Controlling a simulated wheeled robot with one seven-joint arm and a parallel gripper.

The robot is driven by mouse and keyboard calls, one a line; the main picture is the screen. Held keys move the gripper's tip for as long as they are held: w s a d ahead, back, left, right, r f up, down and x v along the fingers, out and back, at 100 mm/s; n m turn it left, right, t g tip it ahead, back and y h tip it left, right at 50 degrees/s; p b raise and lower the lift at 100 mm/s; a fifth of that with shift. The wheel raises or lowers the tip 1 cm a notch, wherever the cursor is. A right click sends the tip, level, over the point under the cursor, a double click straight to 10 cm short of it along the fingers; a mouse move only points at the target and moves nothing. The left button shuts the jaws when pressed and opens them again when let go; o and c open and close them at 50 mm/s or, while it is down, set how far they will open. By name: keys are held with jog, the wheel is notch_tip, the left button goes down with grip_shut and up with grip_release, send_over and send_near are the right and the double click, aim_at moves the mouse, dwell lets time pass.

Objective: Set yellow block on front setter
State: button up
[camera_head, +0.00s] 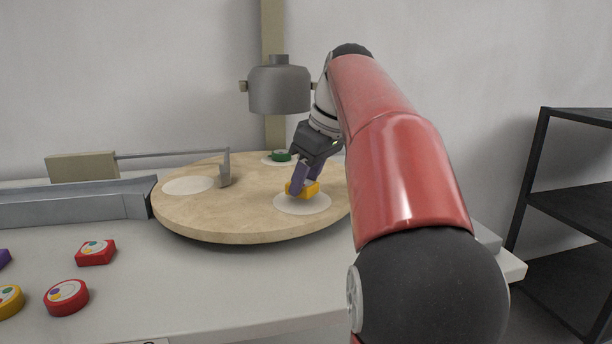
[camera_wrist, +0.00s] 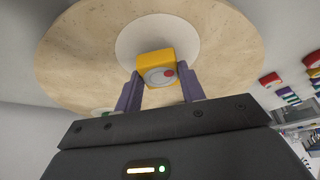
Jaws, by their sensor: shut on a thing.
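The yellow block (camera_head: 312,189) is between the purple fingers of my gripper (camera_head: 299,186), over the front white round setter (camera_head: 302,205) on the tan round table. In the wrist view the yellow block (camera_wrist: 155,68) sits between the fingertips of my gripper (camera_wrist: 158,80), in front of the white setter (camera_wrist: 157,30). My gripper is shut on the block. The block is at or just above the setter; I cannot tell whether it touches.
The tan turntable (camera_head: 245,222) carries another bare white setter (camera_head: 188,185) at left and a green piece (camera_head: 281,156) at the back. A grey pusher (camera_head: 224,170) reaches over the left side. A grey bell-shaped hood (camera_head: 279,90) hangs behind. Red pieces (camera_head: 95,252) lie at front left.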

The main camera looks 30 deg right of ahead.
jog(key=shift+f, duration=0.4)
jog(key=shift+f+b, duration=0.35)
jog(key=shift+b, duration=0.1)
jog(key=o, duration=1.1)
jog(key=p+v, duration=0.2)
jog(key=v, duration=0.5)
jog(key=shift+s+r, duration=0.15)
jog(key=shift+r, duration=0.2)
jog(key=shift+s, duration=0.1)
